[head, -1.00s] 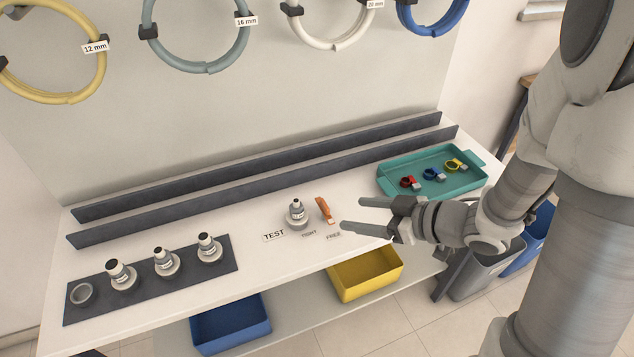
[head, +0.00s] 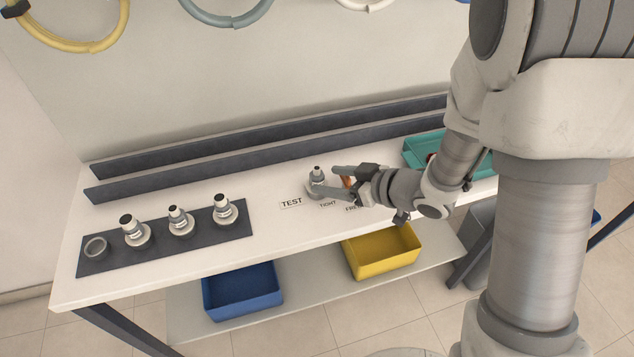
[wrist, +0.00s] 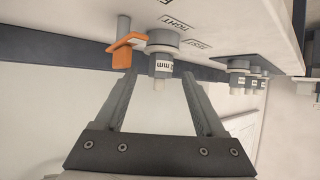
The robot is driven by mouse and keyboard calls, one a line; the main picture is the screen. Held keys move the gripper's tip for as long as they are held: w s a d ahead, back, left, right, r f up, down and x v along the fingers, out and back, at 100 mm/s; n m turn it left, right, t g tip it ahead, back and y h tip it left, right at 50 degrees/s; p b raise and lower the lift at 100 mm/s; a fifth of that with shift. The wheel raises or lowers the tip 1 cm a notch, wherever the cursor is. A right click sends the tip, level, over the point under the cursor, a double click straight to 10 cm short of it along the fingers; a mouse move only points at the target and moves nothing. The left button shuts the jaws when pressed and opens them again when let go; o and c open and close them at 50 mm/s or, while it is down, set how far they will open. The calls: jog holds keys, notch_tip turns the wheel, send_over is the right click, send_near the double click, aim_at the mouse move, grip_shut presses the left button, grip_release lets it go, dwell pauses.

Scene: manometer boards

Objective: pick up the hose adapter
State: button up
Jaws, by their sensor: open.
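A hose adapter (head: 317,178), pale with a dark-and-white top, stands upright on the white bench beside the TEST and TIGHT labels. In the wrist view the adapter (wrist: 161,64), with a size label ending in "mm", shows between my two fingertips. My gripper (head: 324,178) is open, its fingers reaching in from the right, one on either side of the adapter. In the wrist view my gripper (wrist: 157,77) shows a gap on both sides of it. An orange lever (wrist: 125,47) sits close beside one fingertip; in the head view it is mostly hidden behind my gripper.
Three similar adapters (head: 180,221) stand in a dark rack (head: 243,235) at left, with one empty ring socket (head: 96,248). A teal tray (head: 421,150) is partly hidden by my arm. Dark rails (head: 270,150) run along the back. Blue (head: 243,300) and yellow (head: 383,256) bins sit below.

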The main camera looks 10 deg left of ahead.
aim_at(323, 178)
jog(key=b+x, duration=0.1)
jog(key=x, duration=0.3)
jog(key=shift+w+a+f, duration=0.1)
jog(key=shift+a, duration=0.25)
grip_shut()
